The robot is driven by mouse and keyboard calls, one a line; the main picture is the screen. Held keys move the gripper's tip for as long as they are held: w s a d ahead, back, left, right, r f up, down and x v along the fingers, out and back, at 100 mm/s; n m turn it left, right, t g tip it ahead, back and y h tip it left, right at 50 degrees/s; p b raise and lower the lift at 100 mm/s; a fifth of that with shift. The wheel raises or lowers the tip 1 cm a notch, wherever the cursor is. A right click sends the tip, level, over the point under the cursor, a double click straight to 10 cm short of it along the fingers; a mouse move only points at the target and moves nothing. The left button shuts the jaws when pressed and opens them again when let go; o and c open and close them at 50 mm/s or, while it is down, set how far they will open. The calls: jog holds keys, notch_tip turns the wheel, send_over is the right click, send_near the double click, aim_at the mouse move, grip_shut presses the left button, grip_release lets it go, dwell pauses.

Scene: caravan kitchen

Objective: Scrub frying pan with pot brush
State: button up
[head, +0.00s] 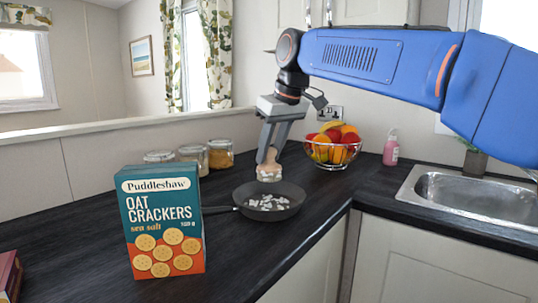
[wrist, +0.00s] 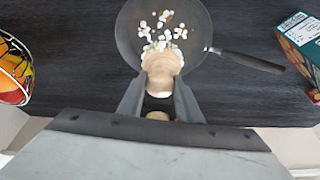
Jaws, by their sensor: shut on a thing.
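The dark frying pan (head: 292,191) sits on the black worktop, its handle pointing left behind the cracker box. Several pale bits lie in the pan; they also show in the wrist view, where the pan (wrist: 128,38) is at the top with its handle to the right. My gripper (head: 269,158) is shut on the pot brush (head: 269,170), which has a wooden body and pale bristles. The brush (wrist: 162,64) is held bristles down over the pan's near edge in the wrist view. I cannot tell whether the bristles touch the pan.
An oat crackers box (head: 162,222) stands in front of the pan's handle. Lidded jars (head: 221,154) stand behind it. A wire fruit bowl (head: 333,150), a pink soap bottle (head: 391,150) and a metal sink (head: 470,195) are to the right. Worktop right of the pan is clear.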

aim_at(273, 181)
jog(key=shift+f, duration=3.2)
jog(key=shift+f, duration=0.8)
jog(key=shift+s, duration=0.1)
jog(key=shift+s+d+r, duration=0.1)
jog(key=shift+s+d, duration=0.05)
jog(key=shift+s, duration=0.5)
jog(key=shift+s+d, duration=0.15)
jog(key=shift+s, duration=0.5)
jog(key=shift+w+d, duration=0.95)
jog(key=shift+d, duration=0.1)
jog(key=shift+w, duration=0.1)
